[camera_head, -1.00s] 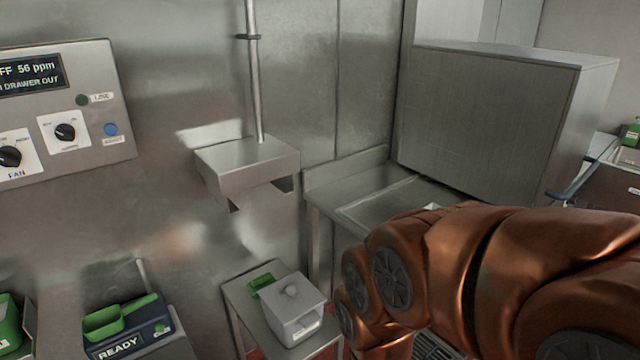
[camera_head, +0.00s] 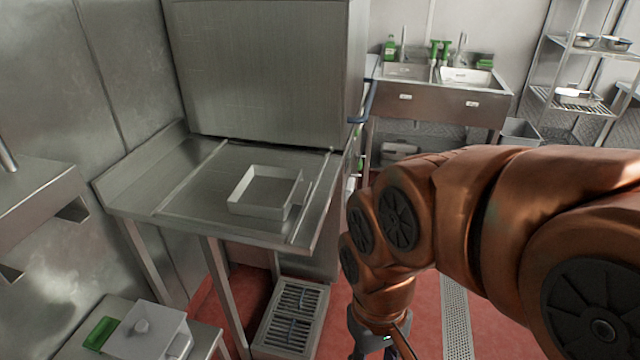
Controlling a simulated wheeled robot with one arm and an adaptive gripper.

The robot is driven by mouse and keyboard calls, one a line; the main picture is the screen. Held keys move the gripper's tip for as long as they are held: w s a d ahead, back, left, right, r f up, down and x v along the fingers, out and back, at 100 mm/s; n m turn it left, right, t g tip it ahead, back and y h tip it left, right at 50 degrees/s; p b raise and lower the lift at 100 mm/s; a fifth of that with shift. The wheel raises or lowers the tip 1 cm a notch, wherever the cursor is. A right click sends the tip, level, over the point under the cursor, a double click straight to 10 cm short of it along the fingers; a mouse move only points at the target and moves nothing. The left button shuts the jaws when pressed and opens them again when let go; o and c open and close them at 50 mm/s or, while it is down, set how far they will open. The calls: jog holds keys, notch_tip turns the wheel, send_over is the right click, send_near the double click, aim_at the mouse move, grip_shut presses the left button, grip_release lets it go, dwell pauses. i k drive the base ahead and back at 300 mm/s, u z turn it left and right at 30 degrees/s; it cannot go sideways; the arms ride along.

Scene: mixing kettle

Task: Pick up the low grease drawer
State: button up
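A shallow, open, square metal tray (camera_head: 262,208), which looks like the low grease drawer, sits on the steel draining table (camera_head: 150,215) left of centre. It appears empty. A taller pale grey box with a round knob on top and a slot in its front (camera_head: 148,335) stands on a small stand at the lower left; I cannot tell whether it is also a drawer. My gripper (camera_head: 380,350) points down at the bottom edge, right of and nearer than the tray, and is apart from it. Its fingertips are cut off by the frame.
A big steel dishwasher-like cabinet (camera_head: 265,65) stands behind the tray. A green item (camera_head: 99,333) lies beside the grey box. A floor grate unit (camera_head: 290,318) is under the table edge. A sink counter (camera_head: 435,100) and wire shelves (camera_head: 575,100) stand at the back right.

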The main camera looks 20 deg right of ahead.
aim_at(264, 192)
jog(key=u, duration=4.35)
jog(key=k, duration=2.25)
jog(key=z, duration=1.3)
